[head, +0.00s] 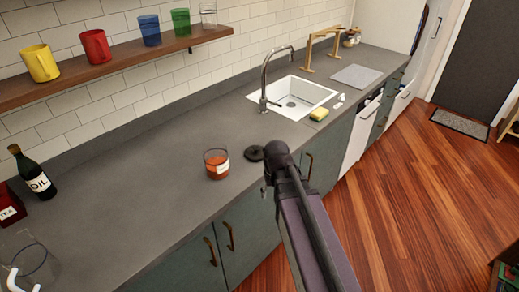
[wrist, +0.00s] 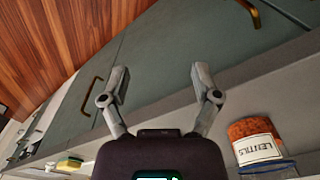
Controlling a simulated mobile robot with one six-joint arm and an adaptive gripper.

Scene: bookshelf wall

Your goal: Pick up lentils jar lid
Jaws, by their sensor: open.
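The dark round lid (head: 254,153) lies flat on the grey counter, just right of the lentils jar (head: 217,168). The jar is clear glass with orange lentils and a white label, and it stands upright with its top open. In the wrist view the jar (wrist: 256,143) appears at the lower right, its label reading LENTILS. My gripper (wrist: 160,75) is open, with nothing between its two fingers. In the head view my wrist is beside the lid at the counter's front edge, and my fingers cannot be made out. The lid is not visible in the wrist view.
The sink (head: 293,96) with its faucet and a yellow sponge (head: 319,114) lie further right. An oil bottle (head: 35,172) and a red tea box (head: 9,208) stand at left. Cabinet doors with handles (head: 229,236) are below the counter.

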